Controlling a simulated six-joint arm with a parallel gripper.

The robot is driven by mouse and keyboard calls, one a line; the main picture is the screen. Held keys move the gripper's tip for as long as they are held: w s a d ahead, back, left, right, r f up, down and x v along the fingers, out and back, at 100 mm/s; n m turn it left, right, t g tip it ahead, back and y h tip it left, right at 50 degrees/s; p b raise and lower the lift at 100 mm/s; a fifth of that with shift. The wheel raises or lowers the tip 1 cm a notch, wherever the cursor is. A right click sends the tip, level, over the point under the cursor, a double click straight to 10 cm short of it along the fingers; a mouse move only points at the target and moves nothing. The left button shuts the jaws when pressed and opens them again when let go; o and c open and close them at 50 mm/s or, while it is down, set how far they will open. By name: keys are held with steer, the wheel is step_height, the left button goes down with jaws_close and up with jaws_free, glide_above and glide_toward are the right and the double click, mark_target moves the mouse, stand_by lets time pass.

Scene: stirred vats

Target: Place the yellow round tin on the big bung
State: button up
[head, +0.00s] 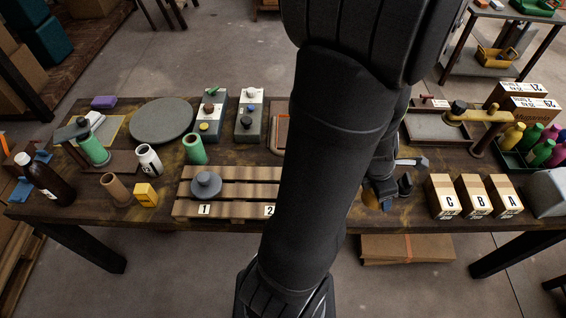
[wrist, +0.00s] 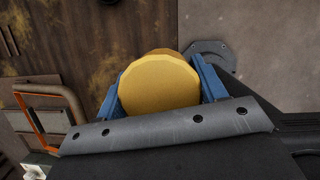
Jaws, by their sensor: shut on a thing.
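The yellow round tin (wrist: 158,84) sits between the blue fingers of my gripper (wrist: 156,72) in the wrist view, and the gripper is shut on it. In the head view my gripper (head: 380,192) is over the table's front part, right of the pallet, and a bit of the tin (head: 370,199) shows beside the blue fingers. My arm hides much of the middle of the table. A grey round stopper-like piece with a raised knob, seemingly the big bung (head: 205,186), stands on the wooden pallet (head: 237,173) behind the label 1. The tin is apart from it.
Cartons C, B and A (head: 475,196) stand just right of my gripper. A yellow block (head: 146,194), a cardboard tube (head: 117,190) and a green cylinder (head: 194,149) stand left of the pallet. A grey round plate (head: 161,121) lies behind. The pallet's visible top around the bung is clear.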

steer(key=w+a+r+n+t+y, duration=0.1)
steer(key=w+a+r+n, duration=0.3)
steer(key=a, duration=0.5)
steer(key=w+a+r+n+t, duration=0.1)
steer(key=w+a+r+n, duration=0.1)
steer(key=w+a+n, duration=0.5)
steer(key=s+a+r+n+y, duration=0.1)
steer(key=s+a+r+n, duration=0.1)
steer(key=a, duration=0.8)
steer(key=s+a+r+n+y, duration=0.1)
steer(key=a+r+n, duration=0.15)
steer(key=a, duration=0.75)
glide_above(204, 172)
steer(key=s, duration=0.1)
steer(key=shift+t, duration=0.4)
step_height(204, 172, down, 7)
steer(key=shift+f, duration=2.1)
steer(key=shift+f, duration=0.1)
steer(key=o, duration=1.1)
steer(key=v, duration=1.2)
steer(key=shift+d, duration=0.2)
